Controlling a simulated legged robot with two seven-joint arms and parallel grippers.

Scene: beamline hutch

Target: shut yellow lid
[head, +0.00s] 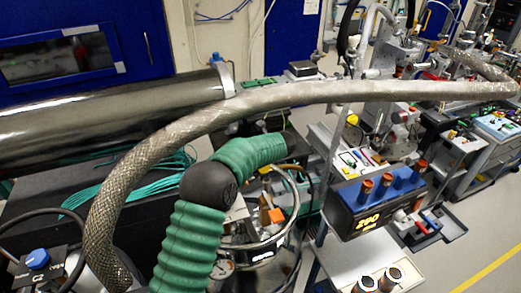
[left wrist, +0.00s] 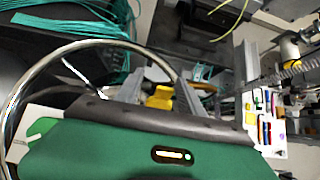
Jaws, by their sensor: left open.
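A small yellow piece (left wrist: 160,97), possibly the yellow lid, shows in the left wrist view just beyond the dark cuff of my wrist. Most of it is hidden, and I cannot tell whether it is raised or shut. My left gripper (left wrist: 158,88) has two grey fingers, one on each side of the yellow piece. It is open, and I cannot tell whether it touches the piece. In the head view my green-sleeved left arm reaches in from below and bends right; its fingers are hard to make out there. My right gripper is in neither view.
A thick braided hose (head: 180,128) arches over my left arm. A shiny metal rim (left wrist: 40,72) curves around the work area. A dark box with orange-topped cylinders (head: 375,203) stands to the right. A large metal pipe (head: 100,118) lies behind. Open floor (head: 480,230) shows at far right.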

